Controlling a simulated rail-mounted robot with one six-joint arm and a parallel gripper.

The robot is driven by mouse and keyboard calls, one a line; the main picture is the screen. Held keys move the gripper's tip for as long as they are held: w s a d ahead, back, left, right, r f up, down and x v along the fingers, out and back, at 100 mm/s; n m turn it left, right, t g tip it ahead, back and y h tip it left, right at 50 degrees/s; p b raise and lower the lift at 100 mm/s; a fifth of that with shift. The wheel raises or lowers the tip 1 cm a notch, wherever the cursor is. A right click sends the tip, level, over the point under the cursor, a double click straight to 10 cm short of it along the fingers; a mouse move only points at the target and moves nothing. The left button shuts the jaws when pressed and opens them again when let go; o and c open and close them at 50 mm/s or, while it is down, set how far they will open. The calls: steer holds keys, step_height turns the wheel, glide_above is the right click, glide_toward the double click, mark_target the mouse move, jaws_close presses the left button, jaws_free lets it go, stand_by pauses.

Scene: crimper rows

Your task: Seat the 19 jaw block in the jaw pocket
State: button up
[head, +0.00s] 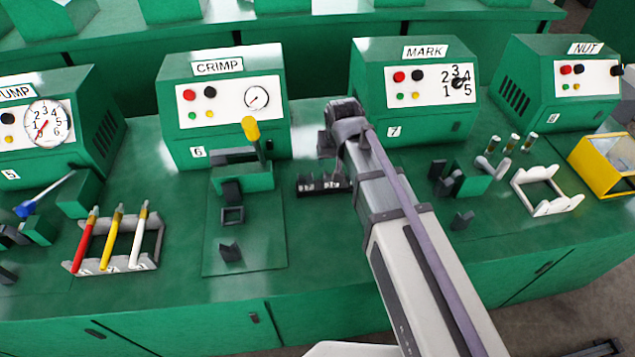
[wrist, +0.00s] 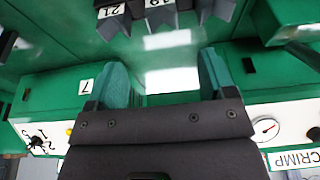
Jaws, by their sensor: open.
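A dark rack (head: 325,187) with several small dark jaw blocks stands on the bench between the CRIMP and MARK machines. In the wrist view, blocks with white labels show at the top edge. One label reads like 21, and the middle one, cut by the edge, looks like the 19 jaw block (wrist: 160,14). My gripper (wrist: 162,65) is open, with nothing between its fingers. It is near the rack, apart from the blocks; in the head view it (head: 327,143) is partly hidden by my arm. A small square dark frame (head: 232,215), apparently the jaw pocket, sits on the green plate before the CRIMP machine.
The CRIMP machine (head: 224,105) has an upright yellow-tipped lever (head: 252,132) beside the plate. A dark wedge (head: 230,252) stands in front of the frame. A rack with red, yellow and white handles (head: 118,245) is left.

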steer(key=b, duration=0.5)
glide_above(331, 176)
steer(key=s, duration=0.2)
step_height(331, 176, down, 6)
steer(key=r, duration=0.1)
steer(key=b+x, duration=0.1)
steer(key=x, duration=0.1)
steer(key=b+x, duration=0.1)
steer(key=b, duration=0.1)
steer(key=b+x, duration=0.1)
steer(key=x, duration=0.1)
steer(key=shift+s+d+f+b, duration=0.2)
steer(key=shift+s+f+b, duration=0.15)
steer(key=shift+f, duration=0.05)
steer(key=shift+r, duration=0.25)
steer(key=c, duration=1.3)
